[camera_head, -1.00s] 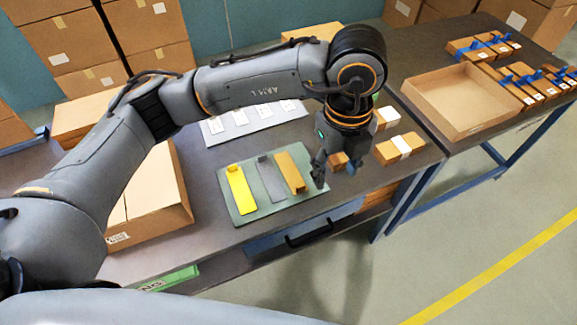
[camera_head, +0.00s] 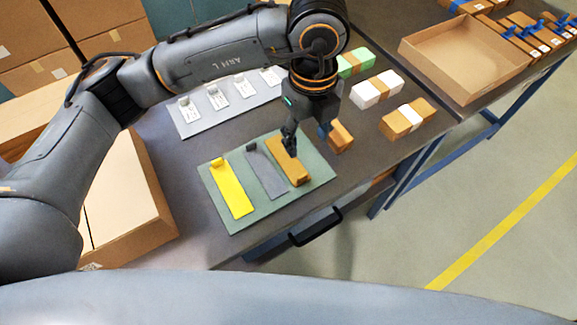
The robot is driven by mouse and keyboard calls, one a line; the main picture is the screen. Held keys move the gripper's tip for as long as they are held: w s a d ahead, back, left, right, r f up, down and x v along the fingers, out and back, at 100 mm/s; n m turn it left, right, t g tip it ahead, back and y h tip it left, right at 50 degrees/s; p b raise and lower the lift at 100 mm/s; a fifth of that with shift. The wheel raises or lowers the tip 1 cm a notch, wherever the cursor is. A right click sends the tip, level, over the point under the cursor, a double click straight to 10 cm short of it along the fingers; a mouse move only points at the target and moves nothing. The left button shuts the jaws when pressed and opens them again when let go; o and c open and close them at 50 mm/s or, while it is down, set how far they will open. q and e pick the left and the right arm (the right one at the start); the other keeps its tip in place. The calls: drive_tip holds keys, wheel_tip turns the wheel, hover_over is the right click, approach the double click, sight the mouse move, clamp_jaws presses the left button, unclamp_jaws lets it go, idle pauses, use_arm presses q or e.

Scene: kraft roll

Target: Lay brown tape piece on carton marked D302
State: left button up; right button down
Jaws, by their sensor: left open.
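The brown tape piece (camera_head: 294,174) lies on a green mat (camera_head: 235,222), to the right of a grey piece (camera_head: 270,178) and a yellow piece (camera_head: 231,190). My left gripper (camera_head: 290,150) points down at the far end of the brown piece with its jaws open. The fingers hide that end, and I cannot tell whether they touch it. Small cartons stand behind and to the right: brown (camera_head: 341,138), brown with a white band (camera_head: 409,117), white with a brown band (camera_head: 376,89), and green (camera_head: 354,64). No marking D302 is readable. My right gripper is not in view.
A grey board with several white tags (camera_head: 217,121) lies behind the mat. A large carton (camera_head: 125,200) stands at the left. An open cardboard tray (camera_head: 463,73) and several blue-tied boxes (camera_head: 527,36) are at the right. The bench edge runs along the front.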

use_arm(q)
drive_tip(key=f, duration=0.2)
hover_over(303, 181)
wheel_tip(303, 181, down, 7)
drive_tip(key=shift+s+f, duration=0.1)
drive_tip(key=shift+s, duration=0.05)
drive_tip(key=shift+f, duration=0.5)
wheel_tip(303, 181, down, 5)
drive_tip(key=shift+r+p, duration=0.1)
drive_tip(key=shift+p, duration=0.45)
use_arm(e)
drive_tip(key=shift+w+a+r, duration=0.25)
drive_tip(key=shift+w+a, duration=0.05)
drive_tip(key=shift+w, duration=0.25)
use_arm(q)
drive_tip(key=shift+c, duration=0.4)
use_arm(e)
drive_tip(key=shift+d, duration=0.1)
use_arm(q)
drive_tip(key=c, duration=0.8)
